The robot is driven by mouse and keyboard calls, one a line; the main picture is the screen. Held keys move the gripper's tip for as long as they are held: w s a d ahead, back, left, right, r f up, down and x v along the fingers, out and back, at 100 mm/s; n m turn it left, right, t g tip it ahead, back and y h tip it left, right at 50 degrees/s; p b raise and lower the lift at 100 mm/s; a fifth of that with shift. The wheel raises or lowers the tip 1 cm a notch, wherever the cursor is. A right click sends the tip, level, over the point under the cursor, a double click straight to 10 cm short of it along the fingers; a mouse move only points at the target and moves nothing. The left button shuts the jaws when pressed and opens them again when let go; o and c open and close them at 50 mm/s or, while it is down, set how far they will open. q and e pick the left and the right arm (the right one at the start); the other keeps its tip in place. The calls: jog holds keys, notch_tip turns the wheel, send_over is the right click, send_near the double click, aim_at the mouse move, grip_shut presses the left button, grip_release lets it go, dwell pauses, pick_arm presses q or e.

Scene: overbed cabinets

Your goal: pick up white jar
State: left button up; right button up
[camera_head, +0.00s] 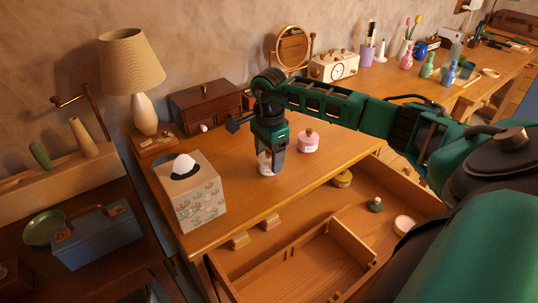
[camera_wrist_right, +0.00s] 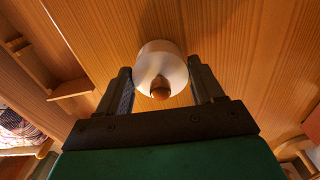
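The white jar (camera_head: 265,164) stands on the wooden desktop, partly hidden by my right gripper (camera_head: 269,160). In the right wrist view the white jar (camera_wrist_right: 147,57) has a round lid with a brown knob and lies between the two fingers of the gripper (camera_wrist_right: 160,77). One finger is on each side, very close to the jar wall. I cannot tell whether they press on it. The gripper points down from above. My left gripper is not in view.
A pink jar (camera_head: 308,142) stands just right of the gripper. A tissue box (camera_head: 191,196) is at the desk's left, with a lamp (camera_head: 133,72) and wooden chest (camera_head: 206,106) behind. An open drawer (camera_head: 268,262) in front holds small jars.

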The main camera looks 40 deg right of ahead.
grip_shut()
dwell(0.4)
